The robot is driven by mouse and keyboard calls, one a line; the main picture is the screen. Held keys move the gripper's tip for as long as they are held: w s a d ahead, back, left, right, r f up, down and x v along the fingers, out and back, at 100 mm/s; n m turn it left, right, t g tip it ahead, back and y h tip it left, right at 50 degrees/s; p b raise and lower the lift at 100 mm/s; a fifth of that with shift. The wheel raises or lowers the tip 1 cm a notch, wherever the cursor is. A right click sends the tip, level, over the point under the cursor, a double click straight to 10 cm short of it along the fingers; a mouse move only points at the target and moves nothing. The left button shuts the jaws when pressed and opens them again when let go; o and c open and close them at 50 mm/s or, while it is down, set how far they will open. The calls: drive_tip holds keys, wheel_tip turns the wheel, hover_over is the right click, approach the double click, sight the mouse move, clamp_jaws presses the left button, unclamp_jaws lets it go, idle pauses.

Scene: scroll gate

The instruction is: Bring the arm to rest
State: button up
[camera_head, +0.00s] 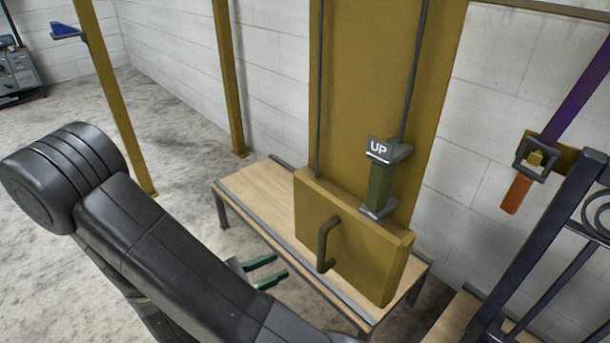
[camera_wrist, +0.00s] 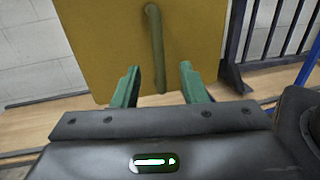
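My gripper (camera_head: 265,272) has green fingers and shows beside the low wooden bench in the head view. In the wrist view, my gripper (camera_wrist: 158,88) is open, with its fingers apart and nothing held between them. A dark olive handle (camera_head: 325,245) sits on the front of a yellow panel (camera_head: 365,262) and is apart from the fingers. In the wrist view the handle (camera_wrist: 156,45) stands upright just beyond the gap between the fingertips. My black arm crosses the lower left of the head view and hides part of the floor.
The wooden bench (camera_head: 252,193) stands under the panel, against a tall yellow post (camera_head: 376,80). An "UP" sign (camera_head: 380,150) marks a block above the panel. A dark metal gate (camera_head: 545,240) stands at right. Yellow posts (camera_head: 115,95) rise at left. Grey floor (camera_head: 170,110) lies open behind my arm.

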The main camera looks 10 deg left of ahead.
sight(320, 246)
drive_tip(key=shift+b+x, duration=1.25)
drive_tip(key=shift+x, duration=5.5)
